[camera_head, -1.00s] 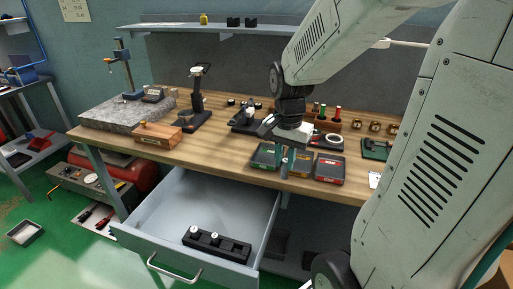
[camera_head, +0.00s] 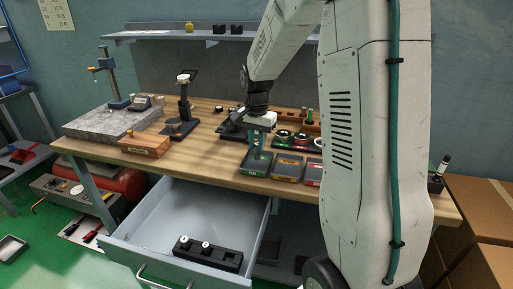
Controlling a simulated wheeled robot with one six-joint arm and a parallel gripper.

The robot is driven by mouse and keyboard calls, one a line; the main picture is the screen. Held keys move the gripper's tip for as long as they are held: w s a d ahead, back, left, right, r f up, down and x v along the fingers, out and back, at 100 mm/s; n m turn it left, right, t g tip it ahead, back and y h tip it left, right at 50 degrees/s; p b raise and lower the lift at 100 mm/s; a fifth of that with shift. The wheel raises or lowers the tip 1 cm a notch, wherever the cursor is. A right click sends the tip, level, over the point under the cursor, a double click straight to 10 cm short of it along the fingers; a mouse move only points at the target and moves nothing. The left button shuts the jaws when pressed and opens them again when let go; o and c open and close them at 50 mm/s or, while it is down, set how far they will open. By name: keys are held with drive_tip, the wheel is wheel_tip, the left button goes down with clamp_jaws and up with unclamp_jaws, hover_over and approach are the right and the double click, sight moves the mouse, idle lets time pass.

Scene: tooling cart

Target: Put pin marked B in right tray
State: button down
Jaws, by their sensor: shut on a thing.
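My gripper (camera_head: 258,148) points down over the left tray (camera_head: 252,169), which has a green label. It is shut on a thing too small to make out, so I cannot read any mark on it. The middle tray (camera_head: 287,172) has an orange-yellow label. The right tray (camera_head: 313,174) has a red label, and my arm hides its right side. A black block (camera_head: 222,259) in the open drawer holds two white-topped pins (camera_head: 184,239); their marks are not legible.
The open drawer (camera_head: 190,205) juts out below the bench front. On the bench (camera_head: 205,152) are a granite plate (camera_head: 112,121), a wooden box (camera_head: 145,146) and a black stand (camera_head: 181,126). Ring gauges stand behind the trays. Cardboard boxes (camera_head: 480,220) are at the right.

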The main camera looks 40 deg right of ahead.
drive_tip(key=shift+f, duration=0.95)
drive_tip(key=shift+f, duration=0.2)
drive_tip(key=c, duration=1.3)
unclamp_jaws()
drive_tip(key=shift+r, duration=0.15)
